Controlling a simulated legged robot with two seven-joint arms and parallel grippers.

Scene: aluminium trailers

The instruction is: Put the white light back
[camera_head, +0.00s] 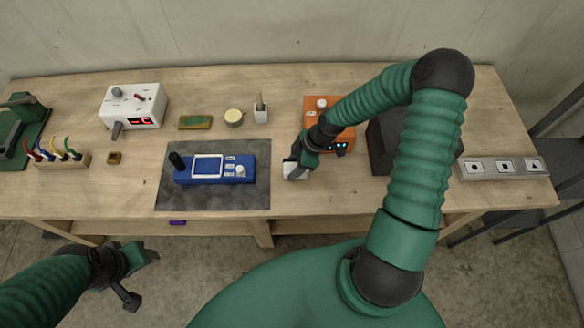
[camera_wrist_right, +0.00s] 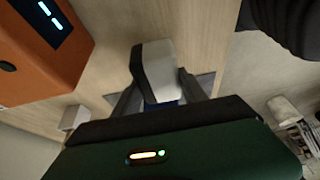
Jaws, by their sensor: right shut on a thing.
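A small white piece with a dark face, which looks like the white light (camera_head: 289,170), is held in my right gripper (camera_head: 297,171). In the right wrist view the white light (camera_wrist_right: 155,64) sits between the two fingers (camera_wrist_right: 160,92). In the head view it is just right of the grey mat (camera_head: 213,202), in front of the orange box (camera_head: 314,102). Whether it touches the table cannot be told. My left gripper (camera_head: 142,277) is empty, its fingers spread, in front of the table at lower left.
On the mat lies a blue device (camera_head: 243,160). Behind are a white box (camera_head: 150,98) with a red display, a sponge (camera_head: 195,122), a round tin (camera_head: 234,117) and a white cup (camera_head: 261,114). A dark block (camera_head: 384,142) and a three-symbol panel (camera_head: 488,167) stand right.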

